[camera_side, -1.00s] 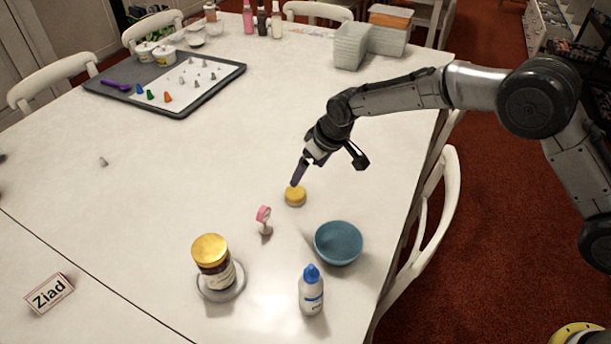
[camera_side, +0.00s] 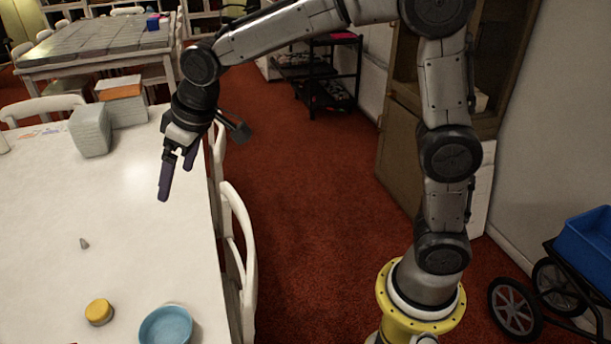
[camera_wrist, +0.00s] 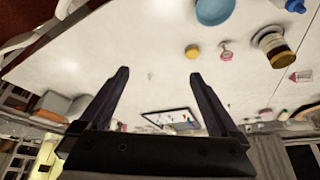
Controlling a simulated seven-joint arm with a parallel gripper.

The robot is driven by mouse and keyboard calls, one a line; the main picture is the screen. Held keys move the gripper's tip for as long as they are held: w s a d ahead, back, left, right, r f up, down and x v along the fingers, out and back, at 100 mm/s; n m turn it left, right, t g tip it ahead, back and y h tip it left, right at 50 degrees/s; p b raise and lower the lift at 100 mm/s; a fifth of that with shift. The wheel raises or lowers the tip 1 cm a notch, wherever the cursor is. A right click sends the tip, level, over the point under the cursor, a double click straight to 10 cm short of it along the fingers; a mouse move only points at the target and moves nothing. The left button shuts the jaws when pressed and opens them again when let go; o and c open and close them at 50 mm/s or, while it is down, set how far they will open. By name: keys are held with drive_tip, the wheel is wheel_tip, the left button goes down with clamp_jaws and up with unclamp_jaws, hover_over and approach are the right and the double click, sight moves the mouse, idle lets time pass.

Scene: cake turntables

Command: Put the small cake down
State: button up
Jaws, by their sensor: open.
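The small cake (camera_side: 99,311) is a low round yellow disc. It sits flat on the white table at the lower left of the side view, left of the blue bowl (camera_side: 165,325). In the wrist view the small cake (camera_wrist: 192,51) shows beyond my right-hand finger, apart from it. My gripper (camera_side: 176,182) is above the table near its right edge, well away from the cake. Its two dark fingers (camera_wrist: 158,75) are spread, with nothing between them.
A small grey cone (camera_side: 84,243) stands on the table behind the cake. Stacked boxes (camera_side: 90,130) are at the far end. A white chair (camera_side: 240,235) is at the right edge. The wrist view shows a pink item (camera_wrist: 225,52), a jar (camera_wrist: 272,45) and a tray (camera_wrist: 172,120).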

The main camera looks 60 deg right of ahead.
drive_tip(key=s+d+r+m, duration=0.1)
drive_tip(key=s+d+r, duration=0.1)
drive_tip(key=s+d, duration=0.35)
drive_tip(key=s+d+r+m, duration=0.1)
drive_tip(key=s+d+r, duration=0.15)
drive_tip(key=s, duration=0.65)
drive_tip(key=s+d+f, duration=0.2)
drive_tip(key=s, duration=0.4)
drive_tip(key=s+d+f+m+h, duration=0.1)
drive_tip(key=s+d+f, duration=0.1)
drive_tip(key=s, duration=0.5)
drive_tip(key=shift+s+f+t, duration=0.25)
drive_tip(key=shift+s+t, duration=0.05)
drive_tip(key=shift+t, duration=0.1)
